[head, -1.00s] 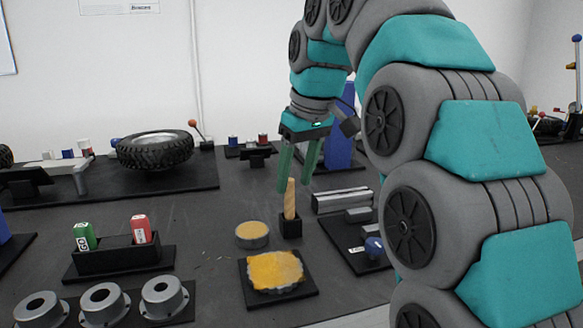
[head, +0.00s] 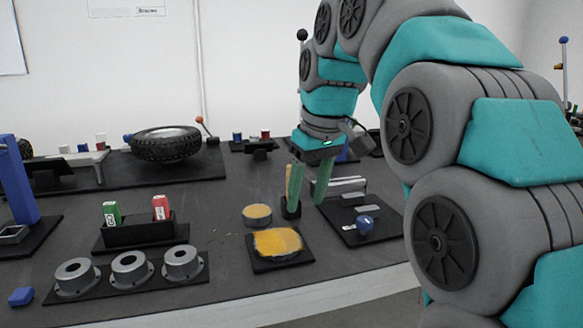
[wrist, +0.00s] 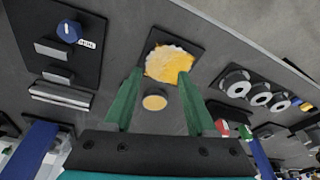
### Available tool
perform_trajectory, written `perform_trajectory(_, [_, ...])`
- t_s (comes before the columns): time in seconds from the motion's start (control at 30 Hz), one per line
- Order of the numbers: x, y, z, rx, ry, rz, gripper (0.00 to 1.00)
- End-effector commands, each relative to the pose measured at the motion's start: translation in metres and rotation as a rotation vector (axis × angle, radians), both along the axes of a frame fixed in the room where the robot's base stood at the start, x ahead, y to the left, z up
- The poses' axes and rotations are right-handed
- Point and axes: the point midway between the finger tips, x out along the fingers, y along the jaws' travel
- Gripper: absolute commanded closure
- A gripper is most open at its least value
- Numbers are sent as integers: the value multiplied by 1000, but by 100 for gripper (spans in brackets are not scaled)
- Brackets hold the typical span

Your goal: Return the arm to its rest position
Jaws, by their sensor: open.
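My arm, grey and teal, rises on the right of the head view and bends over the dark table. My gripper (head: 307,205) hangs from it with its green fingers pointing down. The fingers are apart, with nothing held between them. In the head view the left finger partly covers a wooden handle (head: 288,182) standing in a small black holder (head: 290,210). I cannot tell how far apart they are in depth. In the wrist view the fingers (wrist: 159,76) also show spread, above the table.
A yellow-topped square pad (head: 278,242) and a round yellow tin (head: 257,214) lie near the gripper. A plate with metal blocks and a blue knob (head: 365,224) is to the right. A tyre (head: 165,144), red and green items in a rack (head: 138,233) and grey round housings (head: 131,266) stand left.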

Motion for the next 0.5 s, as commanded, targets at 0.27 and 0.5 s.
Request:
perform_trajectory(0.27, [-30, -22, -34, -13, 60, -89, 43])
perform_trajectory(0.5, [-81, -54, -88, -39, 143, -218, 43])
